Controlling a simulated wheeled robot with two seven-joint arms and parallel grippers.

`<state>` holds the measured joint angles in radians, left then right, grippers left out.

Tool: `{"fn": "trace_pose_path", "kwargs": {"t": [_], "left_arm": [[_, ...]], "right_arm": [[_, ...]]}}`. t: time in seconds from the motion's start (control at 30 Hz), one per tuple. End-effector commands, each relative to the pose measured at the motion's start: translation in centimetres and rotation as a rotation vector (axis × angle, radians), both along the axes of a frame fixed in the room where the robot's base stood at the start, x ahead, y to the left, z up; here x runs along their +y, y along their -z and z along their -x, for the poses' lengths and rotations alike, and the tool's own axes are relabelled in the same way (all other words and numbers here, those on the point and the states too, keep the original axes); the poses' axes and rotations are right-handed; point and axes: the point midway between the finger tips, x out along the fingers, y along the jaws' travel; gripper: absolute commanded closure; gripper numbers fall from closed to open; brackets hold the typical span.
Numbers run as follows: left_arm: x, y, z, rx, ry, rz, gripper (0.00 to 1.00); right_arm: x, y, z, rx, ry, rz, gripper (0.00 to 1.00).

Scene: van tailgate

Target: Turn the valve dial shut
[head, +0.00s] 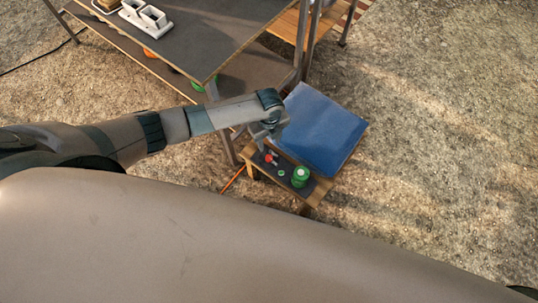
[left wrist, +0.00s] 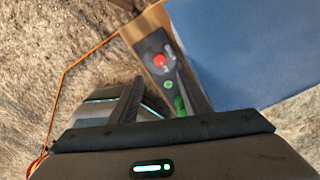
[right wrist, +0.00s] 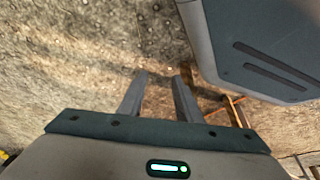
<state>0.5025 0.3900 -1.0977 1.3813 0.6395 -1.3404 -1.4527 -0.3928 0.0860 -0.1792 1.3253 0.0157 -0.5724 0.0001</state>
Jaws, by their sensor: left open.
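A dark control panel (head: 289,181) lies on a low wooden stand beside a blue slab. It carries a red knob (head: 270,157), a small green button (head: 281,173) and a larger round green dial-like piece (head: 300,176). I cannot tell for certain which is the valve dial. My left gripper (head: 265,143) is open above the panel's far end, close to the red knob. In the left wrist view, the red knob (left wrist: 159,60) and green piece (left wrist: 180,104) show between and beyond the fingers, with no visible contact. My right gripper (right wrist: 162,78) is open and empty over the ground.
The blue slab (head: 322,128) sits directly behind the panel. A dark-topped workbench (head: 205,35) with white holders (head: 146,17) stands at upper left, its near corner close to my left forearm. An orange cable (left wrist: 64,100) runs along the ground. Open gravel lies to the right.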

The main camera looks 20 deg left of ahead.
Motion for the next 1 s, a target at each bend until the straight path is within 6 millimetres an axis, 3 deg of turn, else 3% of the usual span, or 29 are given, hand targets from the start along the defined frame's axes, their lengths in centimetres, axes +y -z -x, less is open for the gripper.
{"fn": "trace_pose_path", "kwargs": {"t": [0.2,0.6,0.8,1.0], "left_arm": [[0.0,4.2,0.1,0.002,-0.002,-0.002,0.57],[0.0,10.8,0.1,0.001,-0.001,-0.001,0.57],[0.0,12.5,0.1,0.001,-0.001,-0.001,0.57],[0.0,13.0,0.0,0.0,0.0,0.0,0.57]], "right_arm": [[-0.5,0.1,0.1,0.025,0.004,0.008,0.69],[-1.9,0.5,1.5,0.11,0.013,0.032,0.69],[-1.7,-0.5,1.1,0.115,0.013,0.032,0.69],[-1.7,-0.9,1.0,0.117,0.013,0.033,0.69]]}}
